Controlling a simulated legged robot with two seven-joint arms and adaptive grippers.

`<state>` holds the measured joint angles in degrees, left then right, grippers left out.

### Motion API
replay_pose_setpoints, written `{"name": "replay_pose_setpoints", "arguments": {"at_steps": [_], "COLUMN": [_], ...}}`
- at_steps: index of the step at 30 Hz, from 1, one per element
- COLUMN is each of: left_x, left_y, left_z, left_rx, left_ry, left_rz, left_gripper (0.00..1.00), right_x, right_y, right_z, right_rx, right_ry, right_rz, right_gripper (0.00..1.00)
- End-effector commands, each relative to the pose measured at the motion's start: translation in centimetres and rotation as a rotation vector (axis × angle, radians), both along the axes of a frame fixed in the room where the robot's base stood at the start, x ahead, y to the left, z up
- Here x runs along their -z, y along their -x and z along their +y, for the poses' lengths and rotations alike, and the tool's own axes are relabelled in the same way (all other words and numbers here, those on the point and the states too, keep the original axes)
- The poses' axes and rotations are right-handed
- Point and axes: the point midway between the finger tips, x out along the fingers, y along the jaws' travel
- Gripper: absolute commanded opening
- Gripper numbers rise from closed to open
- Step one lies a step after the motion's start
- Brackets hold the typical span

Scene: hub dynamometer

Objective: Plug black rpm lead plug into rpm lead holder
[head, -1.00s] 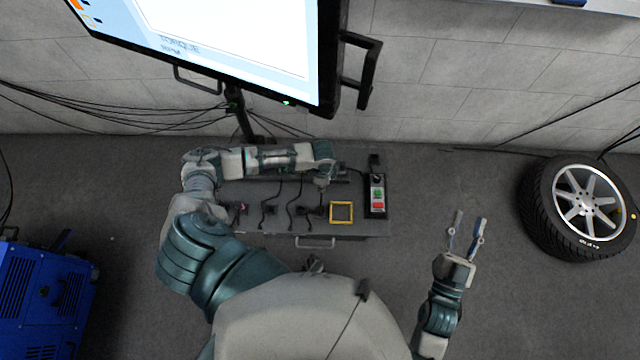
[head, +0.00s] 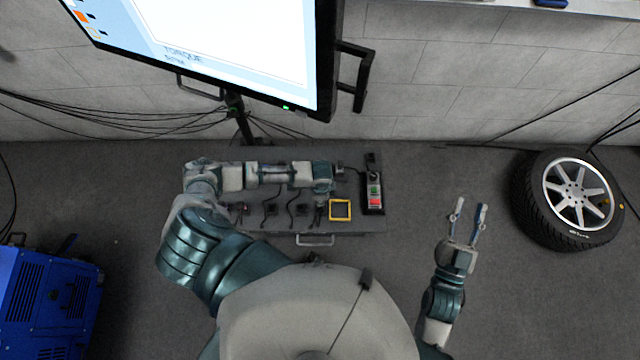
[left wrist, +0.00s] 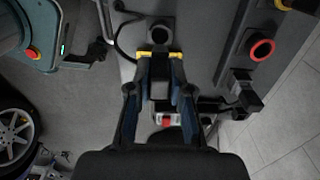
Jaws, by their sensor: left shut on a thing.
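My left gripper (left wrist: 160,62) is shut on a small dark thing, seemingly the black rpm lead plug (left wrist: 160,88), in the left wrist view. Just beyond the tips is a black block with a round face (left wrist: 160,33). I cannot tell whether it is the rpm lead holder, or whether the plug touches it. In the head view, the left wrist covers most of that gripper above the grey bench (head: 365,222). My right gripper (head: 468,212) is open and empty, over the floor right of the bench.
Several black leads (head: 271,210) lie on the bench beside a yellow square frame (head: 341,210). A control box (head: 374,192) with green and red buttons stands at its right. A large monitor (head: 230,40) overhangs the back. A wheel (head: 570,198) lies far right; a blue machine (head: 48,300) stands left.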

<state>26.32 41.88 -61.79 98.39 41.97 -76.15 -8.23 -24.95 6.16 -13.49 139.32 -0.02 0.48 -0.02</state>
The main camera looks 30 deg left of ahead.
Motion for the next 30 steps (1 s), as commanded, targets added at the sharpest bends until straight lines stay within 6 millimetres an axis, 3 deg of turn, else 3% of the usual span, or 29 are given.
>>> {"name": "replay_pose_setpoints", "arguments": {"at_steps": [11, 30], "left_x": [0.3, 4.0], "left_y": [0.0, 0.0], "left_z": [0.0, 0.0], "left_rx": [0.0, -0.001], "left_ry": [0.0, 0.001], "left_rz": [0.0, 0.001], "left_gripper": [0.0, 0.0], "right_x": [0.2, 1.8], "right_y": [0.0, 0.0], "right_z": [0.0, 0.0], "right_rx": [0.0, 0.0], "right_ry": [0.0, 0.0], "right_rz": [0.001, 0.008], "right_gripper": [0.4, 0.4]}}
